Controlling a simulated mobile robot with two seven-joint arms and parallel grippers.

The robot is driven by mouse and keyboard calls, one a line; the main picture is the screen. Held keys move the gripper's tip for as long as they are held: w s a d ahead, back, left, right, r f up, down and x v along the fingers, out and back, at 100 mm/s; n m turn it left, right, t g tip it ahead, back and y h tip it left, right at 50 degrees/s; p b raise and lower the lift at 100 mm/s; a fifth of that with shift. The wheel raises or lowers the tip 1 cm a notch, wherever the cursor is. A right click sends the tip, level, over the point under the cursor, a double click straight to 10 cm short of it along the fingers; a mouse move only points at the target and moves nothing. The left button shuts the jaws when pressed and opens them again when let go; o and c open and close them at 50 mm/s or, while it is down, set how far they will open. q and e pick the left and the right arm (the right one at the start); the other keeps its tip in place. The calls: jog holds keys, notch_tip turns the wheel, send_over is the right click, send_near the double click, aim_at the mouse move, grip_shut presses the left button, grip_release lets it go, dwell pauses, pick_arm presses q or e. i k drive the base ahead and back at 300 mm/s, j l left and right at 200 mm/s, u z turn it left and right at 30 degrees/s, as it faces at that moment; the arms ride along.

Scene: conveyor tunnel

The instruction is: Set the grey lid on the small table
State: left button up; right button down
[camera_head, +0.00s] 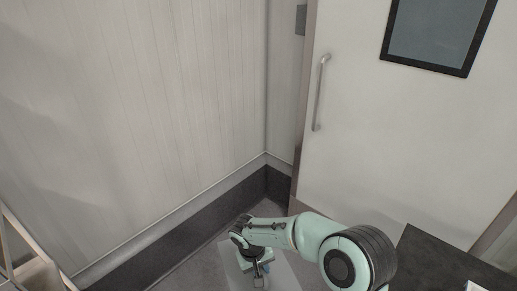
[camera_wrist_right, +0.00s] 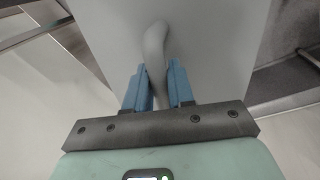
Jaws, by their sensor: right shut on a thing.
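The grey lid is a flat pale panel (camera_head: 284,276) low in the middle of the head view, cut off by the bottom edge. In the wrist view the lid (camera_wrist_right: 215,35) fills the upper middle, with a curved raised handle (camera_wrist_right: 156,38). My right gripper (camera_head: 258,270) is over the lid; its blue fingers (camera_wrist_right: 158,82) are shut on the handle. A dark flat top (camera_head: 440,262) at lower right may be the small table; I cannot tell for sure. My left gripper is not in view.
A white door (camera_head: 400,130) with a vertical handle (camera_head: 320,92) stands behind on the right. A pale panelled wall (camera_head: 140,110) runs along the left. A metal frame (camera_head: 32,268) shows at lower left. A small white item (camera_head: 477,286) is on the dark top.

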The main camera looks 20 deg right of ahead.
aim_at(451, 270)
jog(key=i+z, duration=0.45)
jog(key=i+j+z, duration=0.1)
jog(key=i+z, duration=0.4)
jog(key=i, duration=0.15)
jog(key=i+z, duration=0.25)
jog(key=z, duration=0.15)
jog(key=i+z, duration=0.4)
jog(key=i+j+z, duration=0.15)
jog(key=z, duration=0.3)
jog(key=i+l+z, duration=0.1)
jog(key=i+z, duration=0.3)
jog(key=i+l+z, duration=0.1)
jog(key=z, duration=0.3)
jog(key=i+j+z, duration=0.15)
jog(key=i+z, duration=0.25)
